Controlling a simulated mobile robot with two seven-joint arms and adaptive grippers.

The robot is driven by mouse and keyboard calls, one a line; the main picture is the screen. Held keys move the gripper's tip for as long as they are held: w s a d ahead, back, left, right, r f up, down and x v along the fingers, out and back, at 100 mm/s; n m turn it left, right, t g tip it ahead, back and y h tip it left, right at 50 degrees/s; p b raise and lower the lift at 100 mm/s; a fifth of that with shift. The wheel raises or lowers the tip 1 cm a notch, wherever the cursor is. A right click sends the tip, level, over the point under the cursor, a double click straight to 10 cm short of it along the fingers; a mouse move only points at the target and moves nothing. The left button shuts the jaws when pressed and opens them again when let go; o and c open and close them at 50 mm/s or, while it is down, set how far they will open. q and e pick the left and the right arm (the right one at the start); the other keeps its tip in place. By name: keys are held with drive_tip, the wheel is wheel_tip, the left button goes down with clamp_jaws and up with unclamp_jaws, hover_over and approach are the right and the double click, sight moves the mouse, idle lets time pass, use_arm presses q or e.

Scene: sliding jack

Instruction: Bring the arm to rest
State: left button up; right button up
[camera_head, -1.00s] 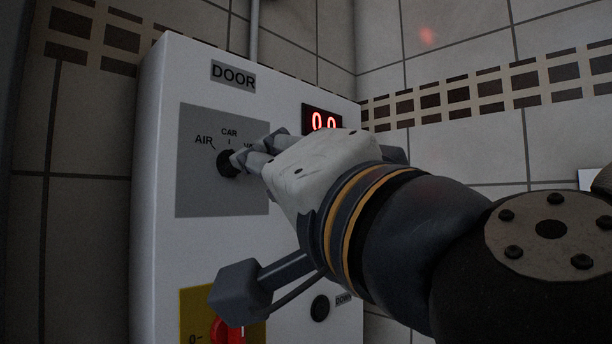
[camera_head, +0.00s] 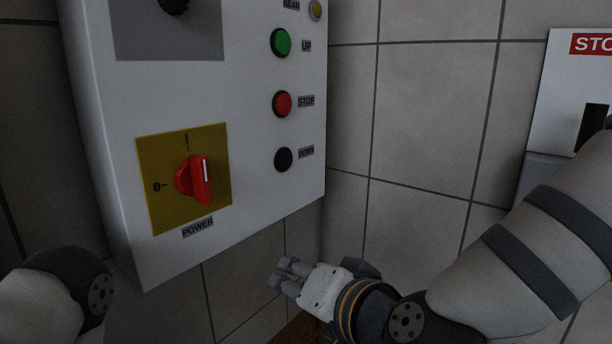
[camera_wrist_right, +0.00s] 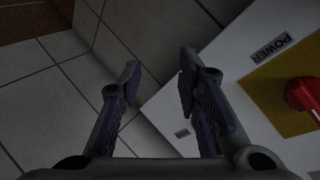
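My right gripper (camera_head: 283,276) is below and in front of the white control box, near its lower right corner, touching nothing that I can see. In the right wrist view its two fingers (camera_wrist_right: 157,88) are spread apart with nothing between them. My right arm comes in from the right side of the head view. Part of my left arm (camera_head: 60,295) shows at the lower left, but the left gripper is out of view.
The white control box (camera_head: 100,150) carries a red power switch (camera_head: 197,180) on a yellow plate, a green UP button (camera_head: 281,42), a red STOP button (camera_head: 282,104) and a dark DOWN button (camera_head: 283,159). A white STOP panel (camera_head: 560,90) hangs at right, partly behind my arm.

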drive_tip(key=s+d+f+n+g+h, duration=0.1)
drive_tip(key=s+d+f+g+h, duration=0.3)
drive_tip(key=f, duration=0.7)
drive_tip(key=s+d+f+g+y, duration=0.15)
drive_tip(key=s+d+f, duration=0.45)
drive_tip(key=f, duration=0.6)
drive_tip(key=s+d+f+n+g+h, duration=0.1)
drive_tip(key=s+d+f, duration=0.4)
drive_tip(key=s, duration=0.6)
drive_tip(key=s+d+f+n+g+h, duration=0.1)
drive_tip(key=s+d+f+g+h, duration=0.2)
drive_tip(key=s, duration=0.9)
drive_tip(key=d+f+g, duration=0.3)
drive_tip(key=d, duration=0.2)
drive_tip(key=shift+d, duration=0.2)
